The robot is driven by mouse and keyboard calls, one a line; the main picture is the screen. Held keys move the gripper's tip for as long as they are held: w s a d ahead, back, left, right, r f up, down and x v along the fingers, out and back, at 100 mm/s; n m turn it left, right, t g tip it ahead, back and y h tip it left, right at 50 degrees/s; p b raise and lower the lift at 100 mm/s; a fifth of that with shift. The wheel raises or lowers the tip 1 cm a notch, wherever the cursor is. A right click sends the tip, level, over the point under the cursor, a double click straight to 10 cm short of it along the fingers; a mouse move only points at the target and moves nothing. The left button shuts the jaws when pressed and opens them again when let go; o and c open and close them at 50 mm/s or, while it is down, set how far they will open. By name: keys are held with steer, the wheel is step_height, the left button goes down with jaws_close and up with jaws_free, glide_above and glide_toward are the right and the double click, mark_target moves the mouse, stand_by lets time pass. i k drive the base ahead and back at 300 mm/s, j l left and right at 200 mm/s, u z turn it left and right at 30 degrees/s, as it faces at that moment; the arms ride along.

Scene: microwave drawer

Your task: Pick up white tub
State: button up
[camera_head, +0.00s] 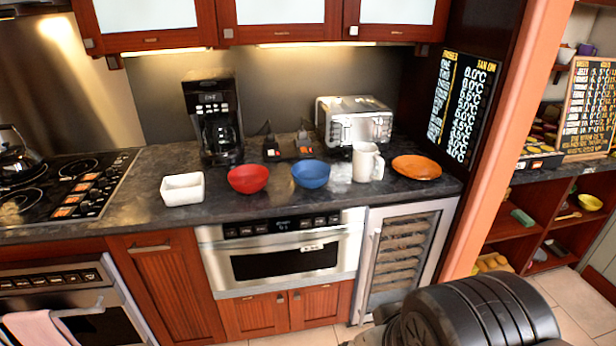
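The white tub (183,190) is a small, square-cornered white container. It stands upright on the dark countertop, between the stove and the red bowl, near the counter's front edge. Nothing covers it. A black rounded part of my own arm shows at the bottom right, well away from the tub. My gripper's fingers do not show in this view.
A red bowl (248,179), blue bowl (311,174), white mug (367,163) and orange plate (416,168) stand right of the tub. A coffee maker (214,125) and toaster (355,122) stand behind. A microwave drawer (285,262) is below the counter (280,206). The stove (60,187) is left.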

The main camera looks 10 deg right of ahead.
mark_target(184, 190)
steer(key=u, duration=0.25)
steer(key=i+u, duration=0.5)
steer(key=i+l+u, duration=0.25)
steer(key=u, duration=0.2)
steer(key=i+l+u, duration=0.5)
steer(key=i+l, duration=0.4)
